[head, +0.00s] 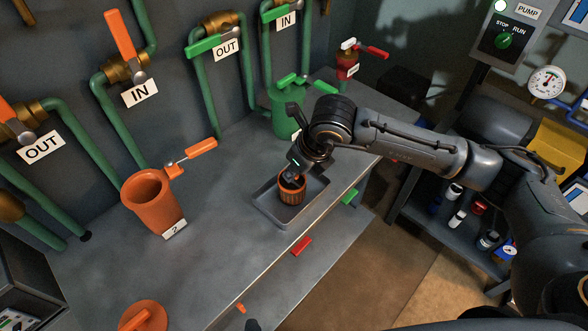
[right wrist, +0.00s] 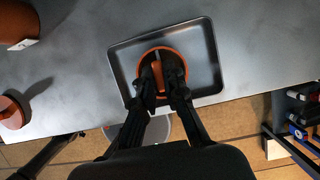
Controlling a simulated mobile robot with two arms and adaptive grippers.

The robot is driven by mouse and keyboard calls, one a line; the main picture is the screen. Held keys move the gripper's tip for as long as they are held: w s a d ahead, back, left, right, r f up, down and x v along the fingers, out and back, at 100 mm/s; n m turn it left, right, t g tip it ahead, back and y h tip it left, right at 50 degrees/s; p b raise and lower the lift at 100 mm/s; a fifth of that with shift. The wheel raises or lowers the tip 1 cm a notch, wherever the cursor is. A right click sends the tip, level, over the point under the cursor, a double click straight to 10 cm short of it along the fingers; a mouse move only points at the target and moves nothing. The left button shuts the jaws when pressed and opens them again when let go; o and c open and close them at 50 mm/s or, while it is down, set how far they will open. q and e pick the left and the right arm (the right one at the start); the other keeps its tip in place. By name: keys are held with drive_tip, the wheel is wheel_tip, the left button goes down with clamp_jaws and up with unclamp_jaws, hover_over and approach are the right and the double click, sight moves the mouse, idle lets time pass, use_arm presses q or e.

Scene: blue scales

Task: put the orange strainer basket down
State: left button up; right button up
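The orange strainer basket (head: 291,192) is a small ribbed round cup, upright within the grey tray (head: 262,202) on the bench. My right gripper (head: 293,177) comes down on it from above. In the right wrist view my right gripper's fingers (right wrist: 162,88) are close together on an orange bar across the top of the basket (right wrist: 171,52). The fingers hide part of the basket. I cannot tell whether its base touches the tray floor. A dark tip at the bottom edge of the head view may be my left gripper; its fingers cannot be made out.
An open orange strainer body (head: 150,199) stands left on the bench, with an orange lid (head: 143,317) near the front. A green strainer (head: 290,108) stands behind the tray. Green pipes with valves line the wall. The bench between orange body and tray is clear.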

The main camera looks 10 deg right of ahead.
drive_tip(key=o, duration=0.4)
drive_tip(key=shift+c, duration=0.2)
drive_tip(key=shift+r, duration=0.1)
drive_tip(key=shift+r+p, duration=0.25)
drive_tip(key=shift+p, duration=0.05)
drive_tip(key=b+v, duration=0.1)
drive_tip(key=v, duration=1)
drive_tip(key=shift+r+b, duration=0.3)
drive_tip(key=shift+r, duration=0.05)
drive_tip(key=shift+s, duration=0.1)
